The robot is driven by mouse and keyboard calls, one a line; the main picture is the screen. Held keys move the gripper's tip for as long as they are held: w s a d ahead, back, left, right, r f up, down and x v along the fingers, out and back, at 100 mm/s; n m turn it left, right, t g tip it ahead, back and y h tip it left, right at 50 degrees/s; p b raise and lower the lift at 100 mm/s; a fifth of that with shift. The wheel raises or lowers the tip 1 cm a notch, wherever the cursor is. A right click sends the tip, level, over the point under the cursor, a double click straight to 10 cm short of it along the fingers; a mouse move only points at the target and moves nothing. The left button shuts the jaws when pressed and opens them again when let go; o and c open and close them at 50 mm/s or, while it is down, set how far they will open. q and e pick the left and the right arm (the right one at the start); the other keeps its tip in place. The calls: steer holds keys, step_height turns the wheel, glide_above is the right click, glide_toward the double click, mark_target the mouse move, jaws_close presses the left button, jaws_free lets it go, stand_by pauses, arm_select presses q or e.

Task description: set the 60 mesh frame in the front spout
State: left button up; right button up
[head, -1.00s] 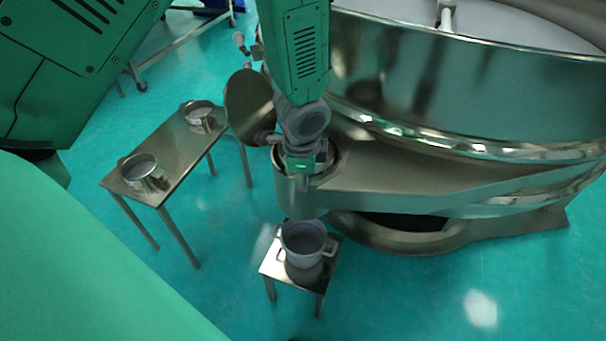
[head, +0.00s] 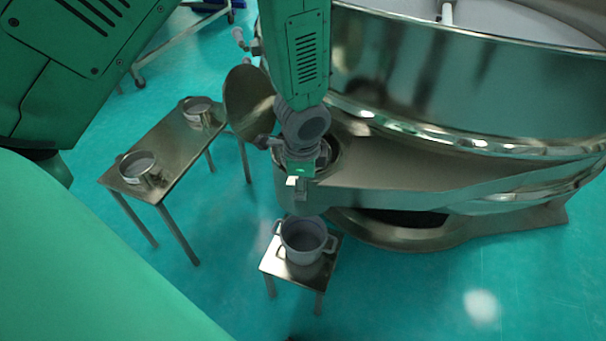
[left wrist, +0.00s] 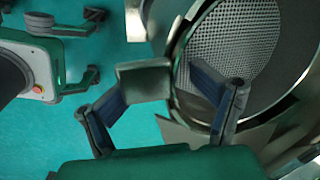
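The front spout (head: 340,165) opens on the near left of the big sieve. My left gripper (head: 298,184) is over the near rim of its opening. In the left wrist view a mesh frame (left wrist: 235,45) with grey woven mesh shows in a round metal ring; its mesh size cannot be read. My left gripper (left wrist: 178,82) has its fingers apart, the right one in front of the mesh and the left one outside the ring. In the head view the wrist hides most of the opening. My right gripper is not in view.
A steel table (head: 172,150) at left carries two round frames, one near (head: 138,168) and one far (head: 197,112). An open round lid (head: 247,100) stands beside the spout. A two-handled pot (head: 303,240) sits on a small stool (head: 290,270) below. Floor at right front is clear.

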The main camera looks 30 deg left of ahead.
arm_select(q)
steer(key=shift+w+r, duration=0.1)
steer(key=shift+r, duration=0.25)
steer(key=shift+r, duration=0.25)
step_height(320, 180, up, 11)
steer(key=s+d, duration=0.1)
steer(key=shift+s, duration=0.35)
